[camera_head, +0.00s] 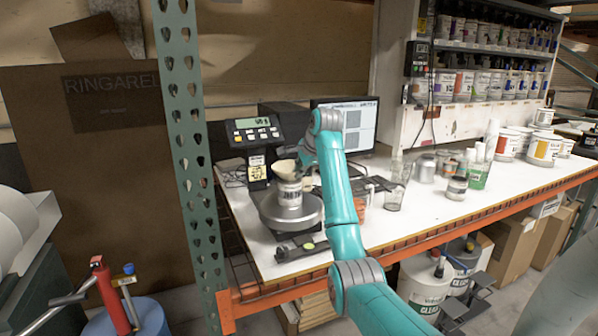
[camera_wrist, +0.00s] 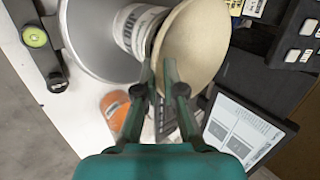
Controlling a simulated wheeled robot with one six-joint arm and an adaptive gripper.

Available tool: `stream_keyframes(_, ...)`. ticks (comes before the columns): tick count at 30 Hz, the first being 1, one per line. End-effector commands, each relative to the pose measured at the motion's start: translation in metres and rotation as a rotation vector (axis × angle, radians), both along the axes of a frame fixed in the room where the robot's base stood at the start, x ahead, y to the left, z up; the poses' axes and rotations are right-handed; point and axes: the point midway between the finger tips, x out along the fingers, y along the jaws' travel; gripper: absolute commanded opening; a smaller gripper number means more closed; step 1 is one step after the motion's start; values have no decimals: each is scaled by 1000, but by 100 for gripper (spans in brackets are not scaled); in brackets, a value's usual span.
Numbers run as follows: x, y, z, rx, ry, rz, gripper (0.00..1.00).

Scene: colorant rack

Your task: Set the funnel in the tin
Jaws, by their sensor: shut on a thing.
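The cream funnel (camera_head: 286,169) is at the mouth of a white labelled tin (camera_head: 289,193), wide side up. The tin stands on the round silver pan of a scale (camera_head: 290,215). In the wrist view the funnel (camera_wrist: 197,42) covers the mouth end of the tin (camera_wrist: 137,30); its spout is hidden, so I cannot tell how deep it sits. My gripper (camera_wrist: 159,70) is shut on the funnel near its underside, beside the tin's top. In the head view the gripper is mostly hidden behind my arm.
A scale display (camera_head: 254,132) and a monitor (camera_head: 345,122) stand behind. A green rack post (camera_head: 186,150) rises at the left. The front-right bench top (camera_head: 420,215) is clear.

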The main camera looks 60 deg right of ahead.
Motion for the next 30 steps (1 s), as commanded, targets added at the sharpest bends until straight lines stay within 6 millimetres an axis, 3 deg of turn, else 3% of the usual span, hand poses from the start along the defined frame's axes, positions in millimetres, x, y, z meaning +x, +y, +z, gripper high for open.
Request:
stream_keyframes(16,0,0,-10,0,1,0,0)
stream_keyframes(18,0,0,-10,0,1,0,20)
stream_keyframes(20,0,0,-9,0,1,0,33)
stream_keyframes(30,0,0,-7,0,0,0,33)
